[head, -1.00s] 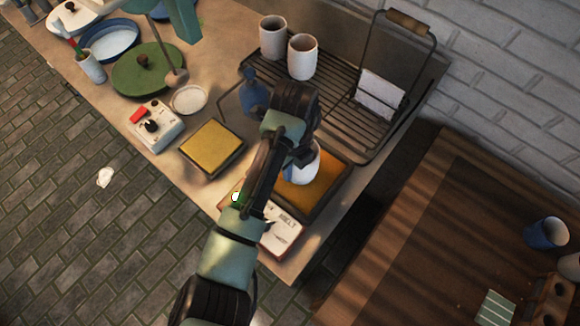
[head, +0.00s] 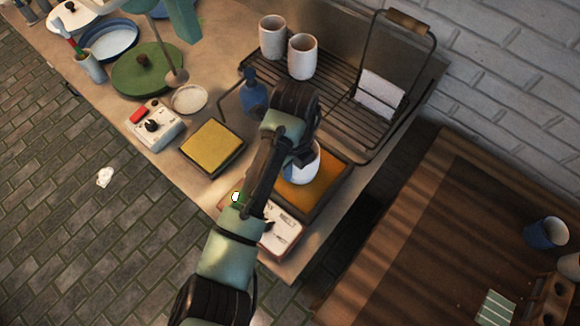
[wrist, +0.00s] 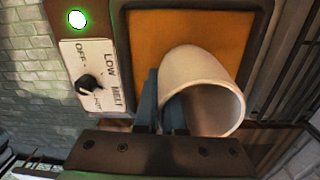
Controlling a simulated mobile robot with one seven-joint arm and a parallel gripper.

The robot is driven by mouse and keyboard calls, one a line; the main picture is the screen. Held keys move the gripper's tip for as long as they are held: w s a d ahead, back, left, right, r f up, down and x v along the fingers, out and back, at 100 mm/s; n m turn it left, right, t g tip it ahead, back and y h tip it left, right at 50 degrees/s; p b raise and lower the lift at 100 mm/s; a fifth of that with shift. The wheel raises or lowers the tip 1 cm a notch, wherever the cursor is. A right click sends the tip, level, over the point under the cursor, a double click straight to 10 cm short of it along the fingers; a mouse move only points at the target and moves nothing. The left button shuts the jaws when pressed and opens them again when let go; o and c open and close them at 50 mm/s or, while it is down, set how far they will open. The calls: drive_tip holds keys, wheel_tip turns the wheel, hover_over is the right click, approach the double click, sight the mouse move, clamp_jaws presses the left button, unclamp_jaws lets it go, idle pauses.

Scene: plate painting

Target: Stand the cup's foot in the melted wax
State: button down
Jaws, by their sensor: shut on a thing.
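My gripper (wrist: 172,110) is shut on the cup's wall, one finger inside the mouth and one outside. In the head view my arm hides the fingers and part of the cup. I cannot tell whether the cup's foot touches the wax.
The wax heater's dial panel (wrist: 92,75) reads OFF, LOW, MELT, with a lit green lamp (wrist: 77,20). A yellow sponge pad (head: 212,146) lies left of my arm. A blue bottle (head: 254,95) and two white cups (head: 303,58) stand behind, by a slatted rack (head: 345,115).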

drive_tip(key=shift+r, duration=0.15)
drive_tip(key=shift+r+p, duration=2.4)
wheel_tip(320, 180, up, 4)
drive_tip(key=p, duration=0.4)
drive_tip(key=shift+r, duration=0.1)
